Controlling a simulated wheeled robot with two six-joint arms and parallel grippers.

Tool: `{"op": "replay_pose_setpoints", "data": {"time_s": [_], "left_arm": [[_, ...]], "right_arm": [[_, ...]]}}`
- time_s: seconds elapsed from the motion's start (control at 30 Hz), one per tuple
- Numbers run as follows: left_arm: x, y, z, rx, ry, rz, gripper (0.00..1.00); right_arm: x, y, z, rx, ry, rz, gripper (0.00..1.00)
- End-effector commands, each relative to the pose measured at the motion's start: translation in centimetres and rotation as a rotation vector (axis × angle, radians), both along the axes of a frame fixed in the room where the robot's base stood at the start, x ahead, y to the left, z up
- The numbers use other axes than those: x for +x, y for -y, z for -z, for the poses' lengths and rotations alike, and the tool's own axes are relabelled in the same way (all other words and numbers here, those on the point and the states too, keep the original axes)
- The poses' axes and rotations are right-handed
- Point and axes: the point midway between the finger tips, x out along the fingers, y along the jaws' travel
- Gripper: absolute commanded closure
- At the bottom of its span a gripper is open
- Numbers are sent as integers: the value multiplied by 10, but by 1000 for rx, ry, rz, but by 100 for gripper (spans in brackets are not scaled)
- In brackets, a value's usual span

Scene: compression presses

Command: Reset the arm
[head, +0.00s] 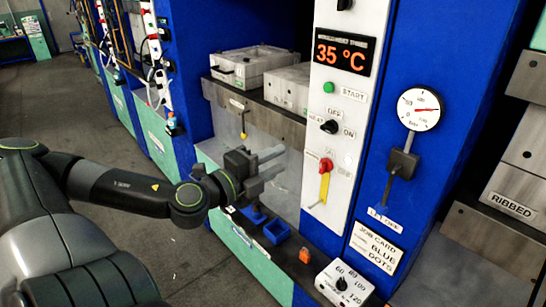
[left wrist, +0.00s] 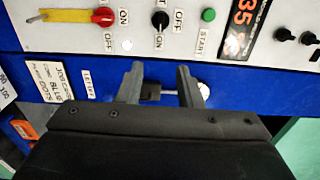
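My left arm comes in from the left in the head view. Its left gripper (head: 272,164) is in front of the blue press, left of the white control panel (head: 345,100). The two fingers are apart with nothing between them. In the left wrist view the open left gripper (left wrist: 160,78) points at the blue panel. A dark grey lever (left wrist: 150,92) shows beyond the gap, and I see no contact. In the head view the grey lever (head: 401,165) sits below a round gauge (head: 419,109), well right of the gripper. My right gripper is not in view.
The panel has a display reading 35 °C (head: 345,53), a green start button (head: 329,88), a black knob (head: 329,127) and a red knob with a yellow handle (head: 325,166). Blue trays (head: 276,231) and a dial timer (head: 343,283) are below. Floor at left is clear.

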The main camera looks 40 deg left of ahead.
Motion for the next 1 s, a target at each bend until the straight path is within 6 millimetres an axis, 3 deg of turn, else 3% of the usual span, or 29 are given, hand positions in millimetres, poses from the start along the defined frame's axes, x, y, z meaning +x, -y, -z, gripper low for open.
{"op": "replay_pose_setpoints", "data": {"time_s": [0.5,0.63,0.77,0.87,1.0], "left_arm": [[0,-1,1,0,0,-2,67],[7,-19,14,-16,-11,-49,67],[19,-73,56,-70,-50,-186,67],[22,-128,108,-138,-102,-325,67],[9,-193,194,-253,-195,-504,67]], "right_arm": [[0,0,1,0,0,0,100],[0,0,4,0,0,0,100],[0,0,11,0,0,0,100],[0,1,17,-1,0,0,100],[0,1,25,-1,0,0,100]]}}
